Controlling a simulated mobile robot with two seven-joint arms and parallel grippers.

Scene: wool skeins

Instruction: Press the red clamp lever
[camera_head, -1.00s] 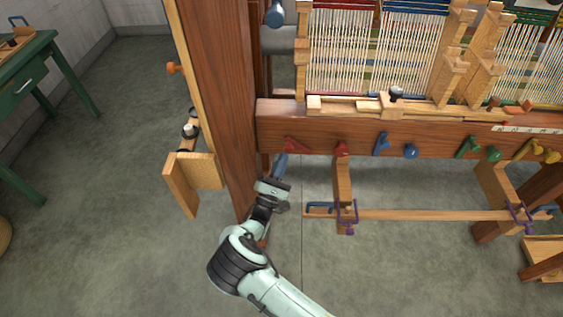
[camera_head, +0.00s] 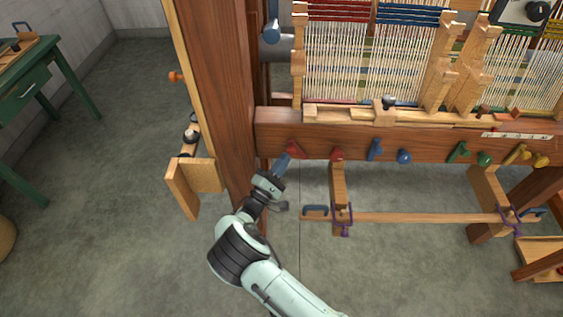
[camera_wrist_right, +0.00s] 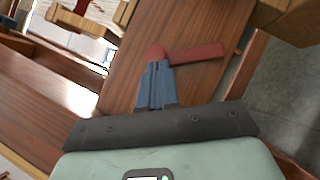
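The red clamp lever (camera_head: 297,150) is on the front of the wooden loom beam, near its left end. In the right wrist view the lever (camera_wrist_right: 197,54) is a flat red arm reaching right from a round red hub. My right gripper (camera_head: 283,161) is at the lever's left side. In the right wrist view its blue fingers (camera_wrist_right: 154,68) are together, with their tips at the hub and partly covering it. They look to be touching it, but I cannot tell for certain. My left gripper is not in view.
A red knob (camera_head: 337,154) sits just right of the lever, with blue, green and yellow levers and knobs farther along the beam (camera_head: 430,138). A thick wooden post (camera_head: 215,90) stands close left. A wooden bar (camera_head: 430,217) with purple clamps is below. Open floor lies left.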

